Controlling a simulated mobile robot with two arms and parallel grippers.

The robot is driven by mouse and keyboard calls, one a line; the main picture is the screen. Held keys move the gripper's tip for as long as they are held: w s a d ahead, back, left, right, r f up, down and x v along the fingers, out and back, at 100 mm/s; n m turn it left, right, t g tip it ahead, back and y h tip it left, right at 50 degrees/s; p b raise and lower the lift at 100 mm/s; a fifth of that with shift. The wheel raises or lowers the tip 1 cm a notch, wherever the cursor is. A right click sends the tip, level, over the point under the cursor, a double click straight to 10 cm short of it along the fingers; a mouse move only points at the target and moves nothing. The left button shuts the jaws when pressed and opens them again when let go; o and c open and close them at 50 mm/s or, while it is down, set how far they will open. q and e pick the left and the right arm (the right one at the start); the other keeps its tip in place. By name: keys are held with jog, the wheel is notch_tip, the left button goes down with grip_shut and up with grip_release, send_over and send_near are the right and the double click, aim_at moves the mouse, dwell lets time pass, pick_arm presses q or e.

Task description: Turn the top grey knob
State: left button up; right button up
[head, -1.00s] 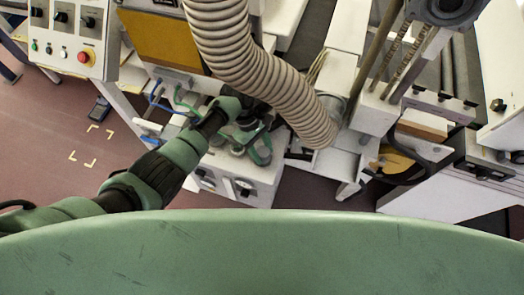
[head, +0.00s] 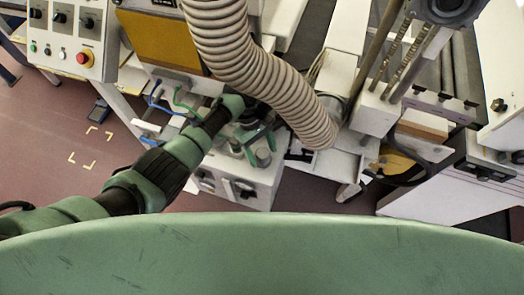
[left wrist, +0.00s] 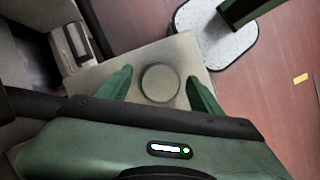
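In the left wrist view, a round grey knob (left wrist: 160,83) sits on the flat face of a light grey box. My left gripper (left wrist: 160,92) is open, with one green finger on each side of the knob. Gaps show between the fingers and the knob; I see no contact. My right gripper is in neither view.
The thick ribbed hose (head: 262,80) hangs close to my left gripper. A control panel (head: 68,38) with dark knobs and a red button stands at the upper left. Dark knobs (head: 243,190) are on the box's front. Red floor (head: 60,120) is open at left.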

aim_at(262, 152)
pick_arm(q)
notch_tip(262, 152, up, 20)
dwell(0.6)
jog(key=shift+f, duration=0.1)
